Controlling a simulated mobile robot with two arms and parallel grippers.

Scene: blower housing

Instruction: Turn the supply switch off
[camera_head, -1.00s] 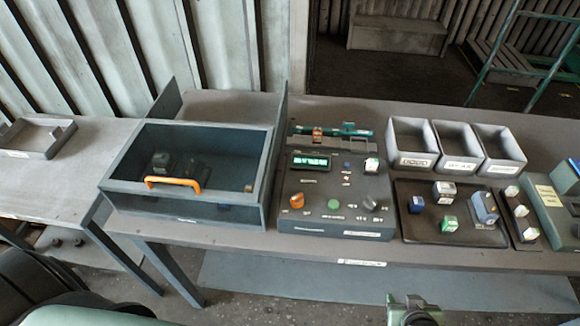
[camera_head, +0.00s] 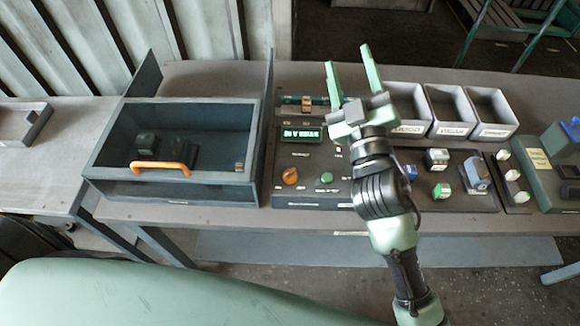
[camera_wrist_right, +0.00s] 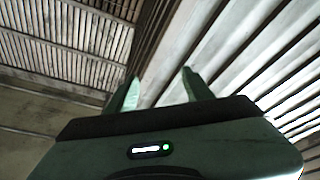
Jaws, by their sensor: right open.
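The control panel (camera_head: 308,192) is a dark box on the table in the head view. It has a lit green display (camera_head: 301,134), an orange rotary knob (camera_head: 290,176) and a green round button (camera_head: 327,179). I cannot tell from the blurred labels which control is the supply switch. My right gripper (camera_head: 348,66) is raised over the panel's right side, its two green fingers apart, empty and pointing up and away. My right arm hides the panel's right part. In the right wrist view the fingers (camera_wrist_right: 158,88) stand apart against the wall and ceiling. My left gripper is not in view.
An open grey drawer box (camera_head: 104,150) with an orange handle (camera_head: 160,168) and dark blocks stands left of the panel. Grey bins (camera_head: 493,131) stand at the back right. A dark tray (camera_head: 455,203) with several small blocks lies right of the panel.

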